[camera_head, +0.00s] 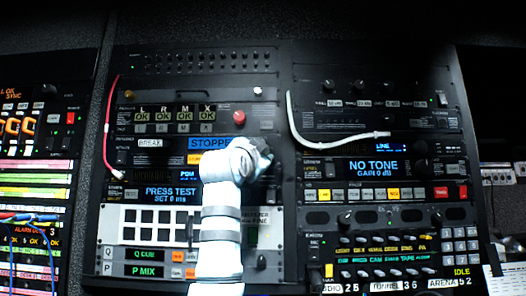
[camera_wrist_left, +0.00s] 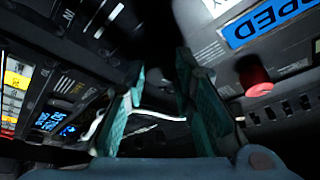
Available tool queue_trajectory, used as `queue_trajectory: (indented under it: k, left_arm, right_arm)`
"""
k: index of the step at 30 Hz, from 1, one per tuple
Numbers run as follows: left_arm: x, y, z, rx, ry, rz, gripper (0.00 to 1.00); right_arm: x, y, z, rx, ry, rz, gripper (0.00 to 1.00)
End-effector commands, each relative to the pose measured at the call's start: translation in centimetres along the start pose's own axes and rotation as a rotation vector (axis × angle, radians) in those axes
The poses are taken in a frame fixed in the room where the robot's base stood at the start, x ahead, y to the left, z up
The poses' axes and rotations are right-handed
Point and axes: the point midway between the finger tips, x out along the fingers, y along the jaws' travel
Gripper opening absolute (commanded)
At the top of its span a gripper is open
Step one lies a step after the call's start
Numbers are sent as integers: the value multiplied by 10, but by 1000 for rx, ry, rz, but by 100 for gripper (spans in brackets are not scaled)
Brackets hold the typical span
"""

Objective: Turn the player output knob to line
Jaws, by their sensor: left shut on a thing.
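The player panel with the blue STOPPED display (camera_head: 211,143) sits in the middle rack. The display also shows at the upper right of the left wrist view (camera_wrist_left: 262,22). My left gripper (camera_head: 262,158) is at the right side of this panel, in front of its knobs. In the left wrist view, its teal fingers (camera_wrist_left: 158,105) point at the rack and are shut on a dark knob between them, which is mostly hidden. The knob's pointer and lettering cannot be read. My right gripper is not in view.
A red button (camera_head: 239,117) is just above my left gripper. A white cable (camera_head: 325,143) hangs on the right rack, beside a blue NO TONE display (camera_head: 373,167). A red cable (camera_head: 106,120) runs down the left edge. Several keys and knobs crowd the panels.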

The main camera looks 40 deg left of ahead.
Motion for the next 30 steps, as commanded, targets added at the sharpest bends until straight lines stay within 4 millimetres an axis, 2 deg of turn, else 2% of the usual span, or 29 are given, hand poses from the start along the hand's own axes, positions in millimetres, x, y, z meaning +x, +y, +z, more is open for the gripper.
queue_trajectory:
  k: [1,12,21,30]
  left_arm:
    - [1,-5,-3,35,3,11,0]
    - [1,-7,-3,359,12,147,0]
    - [0,-7,-3,598,20,247,0]
    - [1,-8,-4,748,24,308,0]
  right_arm:
    - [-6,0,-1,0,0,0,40]
    - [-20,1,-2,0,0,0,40]
    - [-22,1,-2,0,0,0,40]
    - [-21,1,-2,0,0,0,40]
